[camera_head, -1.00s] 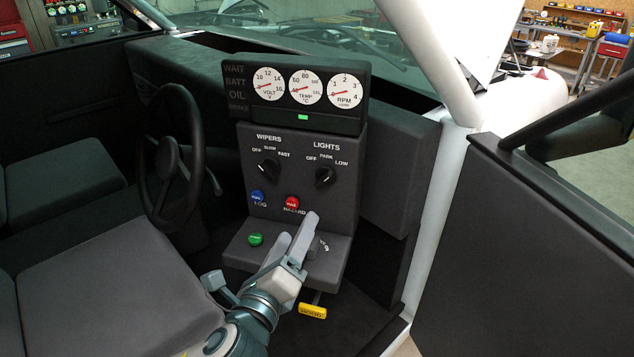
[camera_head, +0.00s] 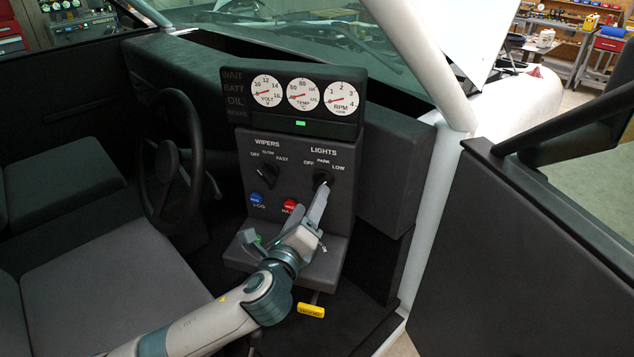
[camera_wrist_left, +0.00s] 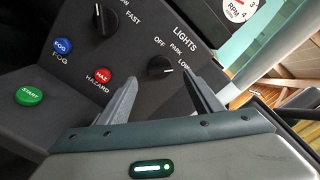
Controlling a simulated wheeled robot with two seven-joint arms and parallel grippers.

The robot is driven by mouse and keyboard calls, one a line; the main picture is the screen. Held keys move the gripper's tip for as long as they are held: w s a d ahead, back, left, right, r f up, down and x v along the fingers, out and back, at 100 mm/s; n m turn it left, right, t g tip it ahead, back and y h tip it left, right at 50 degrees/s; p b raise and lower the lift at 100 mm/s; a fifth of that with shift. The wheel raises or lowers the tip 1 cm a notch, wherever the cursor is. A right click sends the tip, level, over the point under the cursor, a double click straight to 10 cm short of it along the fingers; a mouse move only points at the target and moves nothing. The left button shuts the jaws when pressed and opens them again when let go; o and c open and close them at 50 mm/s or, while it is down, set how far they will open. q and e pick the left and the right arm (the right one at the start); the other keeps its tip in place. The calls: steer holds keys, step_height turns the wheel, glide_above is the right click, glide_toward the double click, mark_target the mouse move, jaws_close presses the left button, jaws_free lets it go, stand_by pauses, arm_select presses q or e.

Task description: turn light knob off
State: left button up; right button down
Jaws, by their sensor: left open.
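The black light knob (camera_head: 322,178) sits under the LIGHTS label on the right of the dark control panel, with OFF, PARK and LOW around it. In the left wrist view the knob (camera_wrist_left: 160,67) appears turned toward the LOW side; its exact setting is hard to tell. My left gripper (camera_head: 310,203) is open and empty, its fingers reaching up toward the knob from below. In the left wrist view the knob lies just beyond the gap between the fingertips (camera_wrist_left: 160,82); I cannot tell whether they touch it. My right gripper is not in view.
The wipers knob (camera_head: 268,174), blue fog button (camera_head: 256,198) and red hazard button (camera_head: 290,205) are close by, the last partly hidden by my gripper. A yellow hood handle (camera_head: 311,310) hangs below. The steering wheel (camera_head: 165,165) is left, the open door (camera_head: 530,250) right.

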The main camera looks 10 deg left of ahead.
mark_target(318, 186)
arm_select(q)
steer(key=w+p, duration=0.1)
steer(key=w, duration=0.4)
steer(key=shift+w+d+r+p, duration=0.1)
steer(key=shift+d+p, duration=0.05)
steer(key=shift+p, duration=0.15)
steer(key=shift+w+d, duration=0.1)
steer(key=shift+w, duration=0.55)
steer(key=shift+c, duration=1.2)
steer(key=c, duration=0.8)
